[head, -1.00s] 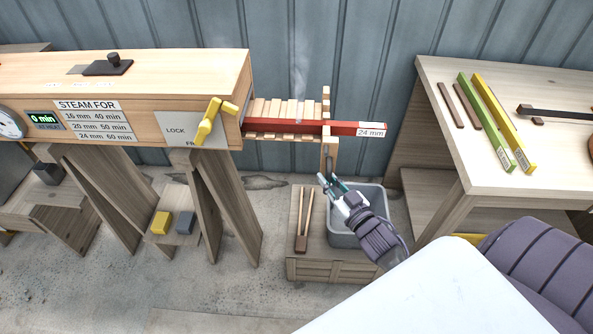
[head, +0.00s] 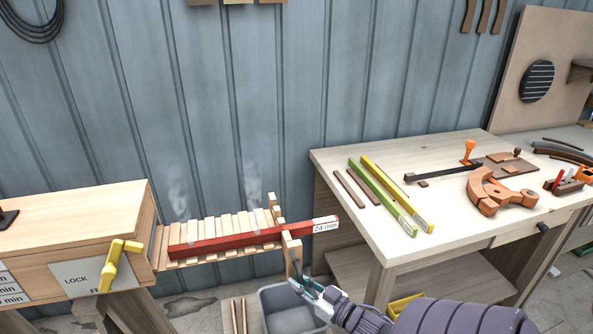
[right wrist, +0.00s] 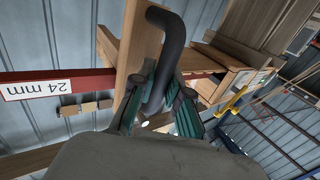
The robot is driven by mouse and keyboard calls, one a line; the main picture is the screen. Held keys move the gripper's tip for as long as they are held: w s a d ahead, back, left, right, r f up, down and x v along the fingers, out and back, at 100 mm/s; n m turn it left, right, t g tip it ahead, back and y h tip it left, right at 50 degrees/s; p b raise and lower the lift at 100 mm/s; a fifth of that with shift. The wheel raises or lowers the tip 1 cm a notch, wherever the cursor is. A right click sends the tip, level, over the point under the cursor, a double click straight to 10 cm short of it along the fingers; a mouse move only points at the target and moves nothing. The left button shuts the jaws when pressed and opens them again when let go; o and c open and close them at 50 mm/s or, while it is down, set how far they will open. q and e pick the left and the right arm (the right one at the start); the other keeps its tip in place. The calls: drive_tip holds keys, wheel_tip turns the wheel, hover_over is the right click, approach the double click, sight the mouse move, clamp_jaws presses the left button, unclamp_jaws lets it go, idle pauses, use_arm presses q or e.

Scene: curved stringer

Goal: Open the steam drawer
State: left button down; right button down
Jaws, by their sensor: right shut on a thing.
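The steam drawer (head: 232,225) is a slatted wooden tray that stands well out of the right end of the wooden steam box (head: 75,225). A red bar (head: 245,239) labelled 24 mm lies on its slats, and its labelled end reaches past the drawer front. My right gripper (head: 304,284) is at the drawer front. In the right wrist view, its teal fingers (right wrist: 160,98) are shut on the dark curved drawer handle (right wrist: 169,42). The yellow lever (head: 115,264) is on the box's lock plate. My left gripper is out of view.
A grey bucket (head: 290,318) stands below the drawer front. Steam rises above the slats. A ribbed metal wall stands behind.

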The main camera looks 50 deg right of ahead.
drive_tip(key=shift+f, duration=0.1)
drive_tip(key=c, duration=1.1)
unclamp_jaws()
drive_tip(key=shift+c, duration=0.2)
drive_tip(key=s, duration=1.2)
